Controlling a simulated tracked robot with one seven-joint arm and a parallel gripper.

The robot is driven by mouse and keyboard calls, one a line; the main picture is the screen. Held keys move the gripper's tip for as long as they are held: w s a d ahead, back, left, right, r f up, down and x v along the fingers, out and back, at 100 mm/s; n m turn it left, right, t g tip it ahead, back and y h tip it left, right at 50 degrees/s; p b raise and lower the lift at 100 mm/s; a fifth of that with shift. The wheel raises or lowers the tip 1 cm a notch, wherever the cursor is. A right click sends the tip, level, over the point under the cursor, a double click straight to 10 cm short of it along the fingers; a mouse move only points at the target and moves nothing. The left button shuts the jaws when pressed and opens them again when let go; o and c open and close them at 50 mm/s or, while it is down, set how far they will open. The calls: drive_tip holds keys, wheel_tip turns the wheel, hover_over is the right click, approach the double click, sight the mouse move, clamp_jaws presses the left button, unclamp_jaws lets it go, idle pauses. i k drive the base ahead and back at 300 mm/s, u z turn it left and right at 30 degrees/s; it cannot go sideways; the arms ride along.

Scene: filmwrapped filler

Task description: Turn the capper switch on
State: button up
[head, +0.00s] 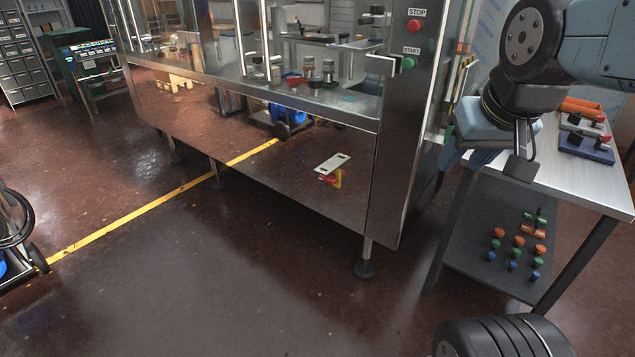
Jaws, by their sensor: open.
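The filling machine (250,130) stands at the middle, with a steel upright at its right. The upright bears a red button labelled STOP (415,26) and a green button labelled START (409,62). A red and yellow switch-like part (331,180) sits under a pale plate (333,164) on the lower front panel. No label naming the capper shows, so I cannot tell whether this is its switch or which way it is set. My gripper (488,165) hangs at the right, pointing down, open and empty, in front of the side table and apart from the machine.
A side table (610,185) stands at the right with tools on top and several coloured caps on its lower shelf (480,235). A machine foot (364,267) rests on the floor. The floor in front is clear. A cart with a hose (15,235) is at the left edge.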

sight(331, 179)
drive_tip(key=z, duration=0.15)
drive_tip(key=i, duration=0.9)
drive_tip(key=u, duration=0.1)
